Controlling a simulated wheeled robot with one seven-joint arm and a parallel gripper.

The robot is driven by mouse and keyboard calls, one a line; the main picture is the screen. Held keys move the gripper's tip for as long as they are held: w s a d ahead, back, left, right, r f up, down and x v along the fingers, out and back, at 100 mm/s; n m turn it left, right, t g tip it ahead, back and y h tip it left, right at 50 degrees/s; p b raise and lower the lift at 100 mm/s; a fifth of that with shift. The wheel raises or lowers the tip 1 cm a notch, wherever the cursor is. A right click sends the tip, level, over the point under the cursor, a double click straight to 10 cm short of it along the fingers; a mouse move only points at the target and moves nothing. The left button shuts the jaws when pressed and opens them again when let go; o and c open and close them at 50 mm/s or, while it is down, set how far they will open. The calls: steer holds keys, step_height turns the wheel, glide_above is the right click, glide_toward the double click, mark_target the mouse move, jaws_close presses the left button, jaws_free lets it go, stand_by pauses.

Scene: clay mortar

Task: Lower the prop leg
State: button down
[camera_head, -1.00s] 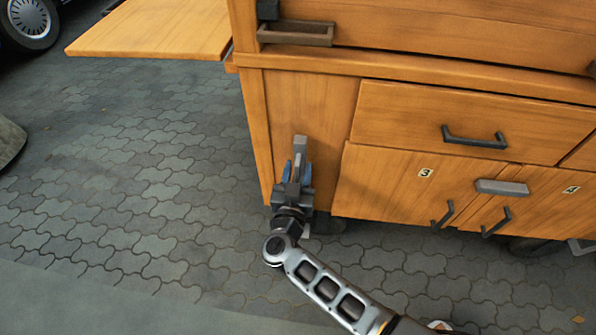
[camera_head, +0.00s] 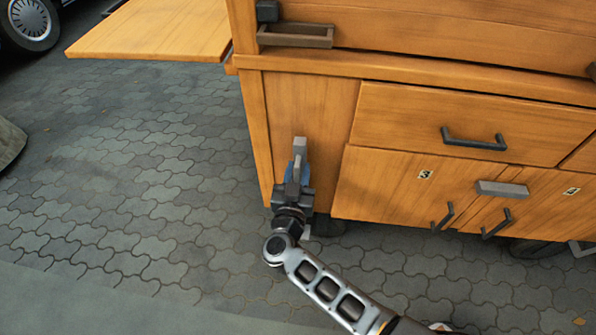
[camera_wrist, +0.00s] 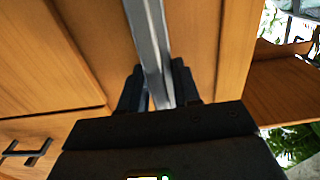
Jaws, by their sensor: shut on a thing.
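The prop leg is a grey metal bar (camera_head: 300,146) standing upright against the left front panel of the wooden cart (camera_head: 262,130). Its top end shows above my gripper, and its middle is hidden by the gripper. My gripper (camera_head: 297,172) is shut on the bar, with its blue fingertips close together around it. In the wrist view the bar (camera_wrist: 148,40) runs down between the two dark fingers (camera_wrist: 156,90). A lower end of the bar shows just beside my wrist, near a dark wheel under the cart.
Cupboard doors with labels 3 and 4 and dark handles (camera_head: 442,216) lie to the right, below a drawer (camera_head: 475,125). A wooden side shelf (camera_head: 150,30) juts out at upper left.

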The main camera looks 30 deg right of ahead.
steer(key=shift+f, duration=0.1)
step_height(320, 180, down, 13)
steer(key=b, duration=0.8)
steer(key=shift+b, duration=0.35)
steer(key=shift+f, duration=0.1)
steer(key=c, duration=1.1)
jaws_free()
steer(key=shift+a, duration=0.1)
steer(key=p+v, duration=0.2)
steer(key=v, duration=0.5)
steer(key=shift+s+a, duration=0.2)
steer(key=shift+s, duration=0.15)
